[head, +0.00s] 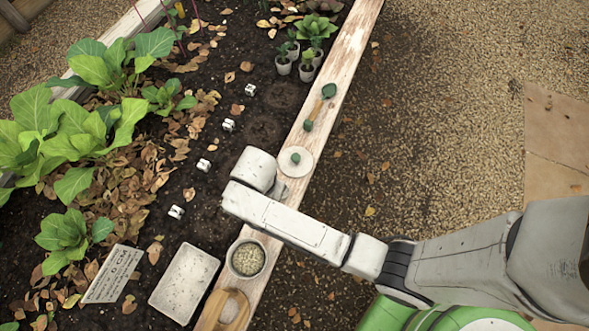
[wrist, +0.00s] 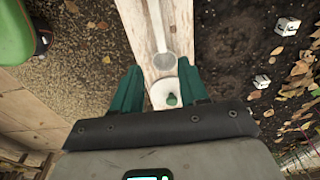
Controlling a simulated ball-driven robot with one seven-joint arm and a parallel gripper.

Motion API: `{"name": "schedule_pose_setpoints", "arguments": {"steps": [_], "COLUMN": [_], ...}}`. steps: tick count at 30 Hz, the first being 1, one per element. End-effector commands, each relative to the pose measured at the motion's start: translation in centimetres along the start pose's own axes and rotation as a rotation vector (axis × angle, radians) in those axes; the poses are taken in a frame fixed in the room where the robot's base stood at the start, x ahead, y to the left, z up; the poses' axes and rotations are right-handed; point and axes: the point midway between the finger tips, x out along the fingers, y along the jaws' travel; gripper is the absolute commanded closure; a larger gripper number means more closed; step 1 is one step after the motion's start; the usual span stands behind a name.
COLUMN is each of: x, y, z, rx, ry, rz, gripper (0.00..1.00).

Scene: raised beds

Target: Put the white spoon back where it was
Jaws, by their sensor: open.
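The white spoon (wrist: 159,28) lies on the wooden bed edge in the wrist view. Its pale handle runs to the top of the picture and its greyish bowl (wrist: 165,62) is nearest me. My gripper (wrist: 160,68) is open and empty. Its two green fingers point along the plank, and the bowl shows between their tips; I cannot tell how far above it they are. In the head view my arm covers most of the spoon and hides the fingers. A round white plate (head: 301,172) with a small green knob (head: 296,158) sits on the plank beside the arm.
A green-ended wooden tool (head: 318,108) and potted seedlings (head: 297,60) are farther up. In the soil lie a white tray (head: 185,283), a sign (head: 113,274) and several white blocks (head: 204,165).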

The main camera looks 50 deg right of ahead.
Motion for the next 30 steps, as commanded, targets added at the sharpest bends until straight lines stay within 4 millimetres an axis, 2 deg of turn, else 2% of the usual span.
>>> {"name": "schedule_pose_setpoints", "arguments": {"steps": [5, 8, 14, 21, 25, 30], "x": [-0.1, -0.6, -3.1, -7.3, -9.1, -10.1], "y": [0.4, 1.9, 7.5, 14.5, 16.9, 18.1], "z": [-0.1, -0.5, -1.9, -3.7, -4.2, -4.5], "rx": [-0.023, -0.108, -0.469, -0.936, -1.109, -1.209], "ry": [-0.003, -0.014, -0.040, -0.024, -0.009, 0.003], "rz": [-0.001, -0.007, -0.042, -0.085, -0.096, -0.100], "gripper": [0.56, 0.56, 0.56, 0.56, 0.56, 0.56]}}
